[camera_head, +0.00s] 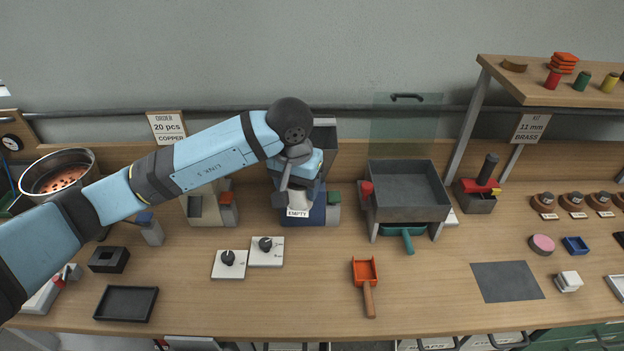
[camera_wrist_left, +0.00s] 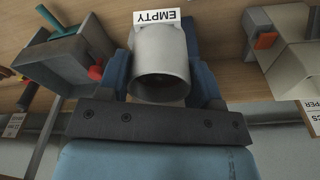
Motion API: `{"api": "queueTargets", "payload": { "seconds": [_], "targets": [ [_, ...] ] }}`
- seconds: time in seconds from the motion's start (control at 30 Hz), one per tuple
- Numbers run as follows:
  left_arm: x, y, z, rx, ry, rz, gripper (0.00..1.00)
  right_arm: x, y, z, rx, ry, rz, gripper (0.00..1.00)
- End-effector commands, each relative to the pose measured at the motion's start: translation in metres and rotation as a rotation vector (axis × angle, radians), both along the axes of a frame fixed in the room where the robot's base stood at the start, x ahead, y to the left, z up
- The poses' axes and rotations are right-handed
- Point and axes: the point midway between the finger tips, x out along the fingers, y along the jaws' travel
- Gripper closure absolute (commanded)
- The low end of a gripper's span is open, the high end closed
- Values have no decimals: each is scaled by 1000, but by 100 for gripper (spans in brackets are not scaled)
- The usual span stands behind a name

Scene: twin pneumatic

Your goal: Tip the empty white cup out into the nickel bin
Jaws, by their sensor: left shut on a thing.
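My left gripper (camera_head: 300,193) is shut on the white cup (camera_wrist_left: 161,62), near the back of the bench. In the left wrist view, the cup's rim faces the camera, and its inside looks bare. A white EMPTY sign (camera_head: 298,213) shows just beyond the cup, in front of a dark blue block (camera_head: 318,216). The gripper hides most of the cup in the head view. No nickel label is readable, so I cannot tell which container is the nickel bin. My right gripper is out of view.
A large grey hopper (camera_head: 407,178) stands right of the gripper. A beige unit (camera_head: 203,207) stands to its left. Two dials (camera_head: 266,246) and an orange scoop (camera_head: 365,272) lie in front. A copper-coloured pot load (camera_head: 62,180) is at far left.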

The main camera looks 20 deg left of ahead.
Motion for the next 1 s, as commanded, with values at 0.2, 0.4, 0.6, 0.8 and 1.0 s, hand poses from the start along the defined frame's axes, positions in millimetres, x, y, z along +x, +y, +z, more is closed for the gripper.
{"api": "queueTargets", "payload": {
  "seconds": [0.2, 0.4, 0.6, 0.8, 1.0],
  "targets": [
    [-39, 41, 3, 2, 4, 59, 67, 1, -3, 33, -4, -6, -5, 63],
    [-76, 70, -2, 2, 3, 101, 67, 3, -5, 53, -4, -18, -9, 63],
    [-84, 75, -5, 1, 2, 111, 67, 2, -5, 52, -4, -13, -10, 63],
    [-83, 75, -5, 1, 1, 110, 67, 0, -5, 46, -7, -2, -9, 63],
    [-83, 74, -5, 1, 1, 108, 67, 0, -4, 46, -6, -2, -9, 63]
  ]
}}
